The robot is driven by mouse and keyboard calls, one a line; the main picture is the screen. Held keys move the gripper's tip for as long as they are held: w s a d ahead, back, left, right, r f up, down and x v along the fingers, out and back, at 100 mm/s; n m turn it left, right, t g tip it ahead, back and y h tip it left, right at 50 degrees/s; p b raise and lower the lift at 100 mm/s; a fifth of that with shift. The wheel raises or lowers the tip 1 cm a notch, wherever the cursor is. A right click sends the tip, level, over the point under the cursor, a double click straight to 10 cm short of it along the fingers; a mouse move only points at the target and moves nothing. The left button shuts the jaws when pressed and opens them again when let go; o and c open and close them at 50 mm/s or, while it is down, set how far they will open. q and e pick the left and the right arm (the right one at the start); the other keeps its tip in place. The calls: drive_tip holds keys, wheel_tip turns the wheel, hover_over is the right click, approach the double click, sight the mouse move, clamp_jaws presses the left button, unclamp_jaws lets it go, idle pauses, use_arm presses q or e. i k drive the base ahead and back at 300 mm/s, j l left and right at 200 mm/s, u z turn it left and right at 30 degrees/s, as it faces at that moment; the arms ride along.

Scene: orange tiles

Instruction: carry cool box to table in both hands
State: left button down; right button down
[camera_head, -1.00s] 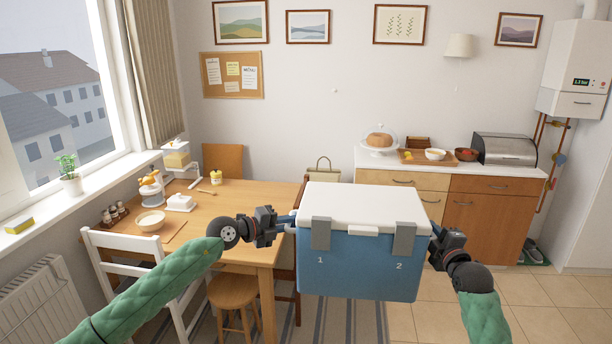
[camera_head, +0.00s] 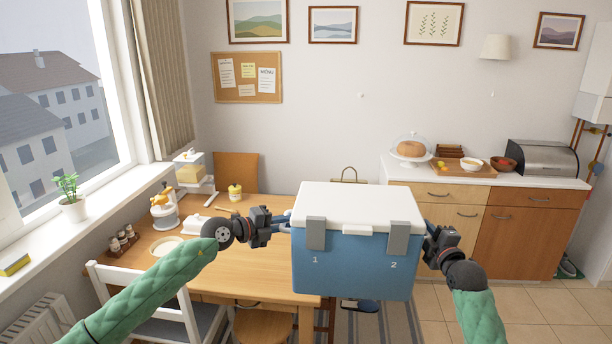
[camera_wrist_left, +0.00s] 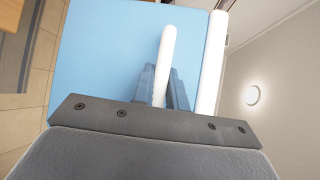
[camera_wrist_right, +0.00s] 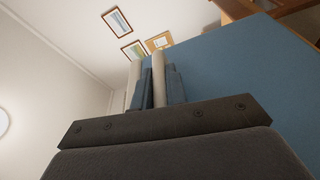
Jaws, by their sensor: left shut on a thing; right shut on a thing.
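The cool box (camera_head: 353,268) is blue with a white lid and two grey latches, numbered 1 and 2. It hangs level between my grippers in the head view, in front of the right end of the wooden table (camera_head: 262,272). My left gripper (camera_head: 284,223) is shut on the box's left side handle; the white handle (camera_wrist_left: 166,55) shows between its fingers in the left wrist view. My right gripper (camera_head: 428,234) is shut on the right side handle, and the pale handle (camera_wrist_right: 159,72) shows in the right wrist view. The box hides part of the table's right end.
On the table stand a bowl (camera_head: 167,246), a juicer (camera_head: 163,209), a dispenser (camera_head: 190,171) and a small yellow pot (camera_head: 235,192), mostly left and back. A white chair (camera_head: 130,290) and a stool (camera_head: 262,328) stand at its front. The table's middle is clear.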

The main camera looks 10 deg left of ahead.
sight(275, 265)
drive_tip(key=i+j, duration=0.2)
drive_tip(key=j, duration=0.15)
drive_tip(key=i+j, duration=0.2)
drive_tip(key=j, duration=0.15)
drive_tip(key=i+j, duration=0.2)
drive_tip(key=j, duration=0.2)
drive_tip(key=i+j, duration=0.2)
drive_tip(key=j, duration=0.15)
